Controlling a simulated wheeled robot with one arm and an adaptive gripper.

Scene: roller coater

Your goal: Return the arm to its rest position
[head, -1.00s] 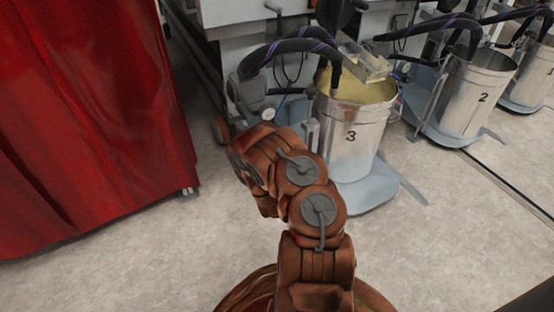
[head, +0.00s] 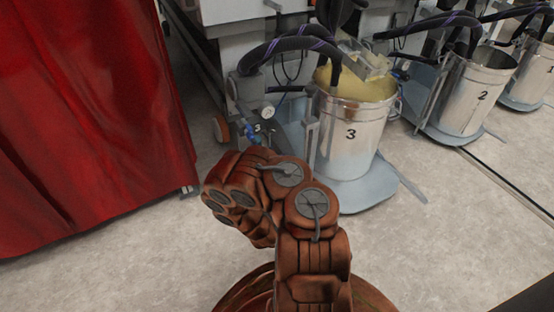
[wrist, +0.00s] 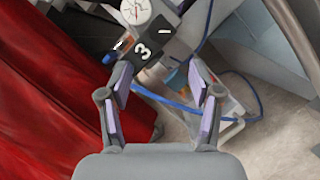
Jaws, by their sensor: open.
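My arm (head: 300,215) shows in the head view, folded and bent to the left above the floor, in front of bucket 3. Its gripper end is hidden behind the arm links there. In the wrist view my gripper (wrist: 160,92) is open, with its two fingers apart and nothing between them. Beyond the fingertips is a dark block marked 3 (wrist: 142,52), with a round gauge (wrist: 136,11) above it. I cannot tell how far the fingers are from the block.
Metal bucket 3 (head: 350,145) with yellowish contents stands on a grey-blue base (head: 365,193). Buckets 2 (head: 475,95) and 1 (head: 530,75) stand to the right. A red curtain (head: 90,120) hangs at left. A blue hose (wrist: 180,105) crosses the wrist view. Floor (head: 430,235) at front right is clear.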

